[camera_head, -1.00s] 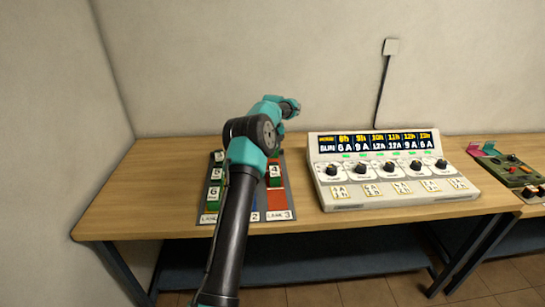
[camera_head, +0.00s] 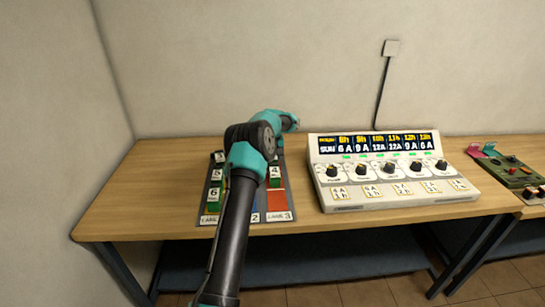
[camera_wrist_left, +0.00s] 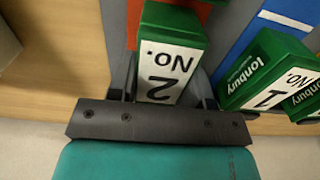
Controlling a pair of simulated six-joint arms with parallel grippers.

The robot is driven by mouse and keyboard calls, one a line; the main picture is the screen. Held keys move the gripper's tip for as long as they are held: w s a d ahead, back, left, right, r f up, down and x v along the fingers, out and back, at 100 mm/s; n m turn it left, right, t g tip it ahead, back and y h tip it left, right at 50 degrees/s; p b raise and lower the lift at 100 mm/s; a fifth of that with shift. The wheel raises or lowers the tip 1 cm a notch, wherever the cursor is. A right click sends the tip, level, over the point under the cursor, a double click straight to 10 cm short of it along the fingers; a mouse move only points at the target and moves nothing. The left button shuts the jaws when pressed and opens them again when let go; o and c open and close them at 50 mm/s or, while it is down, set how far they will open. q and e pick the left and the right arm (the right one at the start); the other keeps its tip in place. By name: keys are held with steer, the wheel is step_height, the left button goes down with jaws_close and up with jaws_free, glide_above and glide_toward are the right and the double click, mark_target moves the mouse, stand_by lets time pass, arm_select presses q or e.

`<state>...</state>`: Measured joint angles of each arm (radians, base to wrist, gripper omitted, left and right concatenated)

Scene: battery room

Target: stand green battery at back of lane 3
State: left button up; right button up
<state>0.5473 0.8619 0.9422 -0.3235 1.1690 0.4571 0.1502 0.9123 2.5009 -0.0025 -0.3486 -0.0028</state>
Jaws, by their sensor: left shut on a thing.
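A green battery with a white "No. 2" label (camera_wrist_left: 171,62) is between the fingers of my left gripper (camera_wrist_left: 168,92) in the left wrist view. The gripper is shut on it, with the battery at the wall-side end of the red lane 3. I cannot tell whether its base touches the lane. In the head view, lane 3 (camera_head: 277,202) shows its bare red front part, with a green battery marked 4 (camera_head: 275,172) standing farther back. My right gripper is not in view.
A green "1" battery (camera_wrist_left: 268,72) stands close beside the held one, by the blue lane (camera_wrist_left: 262,32), with another behind it. Batteries marked 5 and 6 (camera_head: 214,193) stand in lane 1. A control panel (camera_head: 390,170) sits to the right on the wooden table (camera_head: 150,205).

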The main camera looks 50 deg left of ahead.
arm_select(q)
steer(key=o, duration=1.3)
steer(key=shift+f, duration=0.1)
step_height(320, 180, up, 12)
stand_by(0.5)
